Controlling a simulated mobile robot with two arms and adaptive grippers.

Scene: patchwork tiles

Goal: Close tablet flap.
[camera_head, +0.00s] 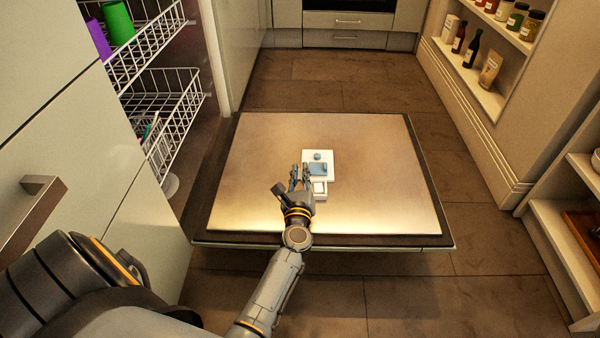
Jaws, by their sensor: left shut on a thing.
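A white dispenser (326,156) sits on the bare metal inner face of a lowered door (380,190). It has a small blue knob (317,156) on its upper part and a blue-grey tablet flap (319,169) below that. A small white-rimmed compartment (320,187) shows open below the flap. My left gripper (299,177) is at the left side of the dispenser, its fingers pointing away from me and shut at the flap's left edge. The exact contact is too small to make out. My right gripper is not in view.
White wire racks (165,85) stand at the left, with a green cup (117,22) and a purple item (98,38) in the upper one. Shelves with bottles and jars (490,55) line the right wall. The tiled floor (390,95) beyond the door is clear.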

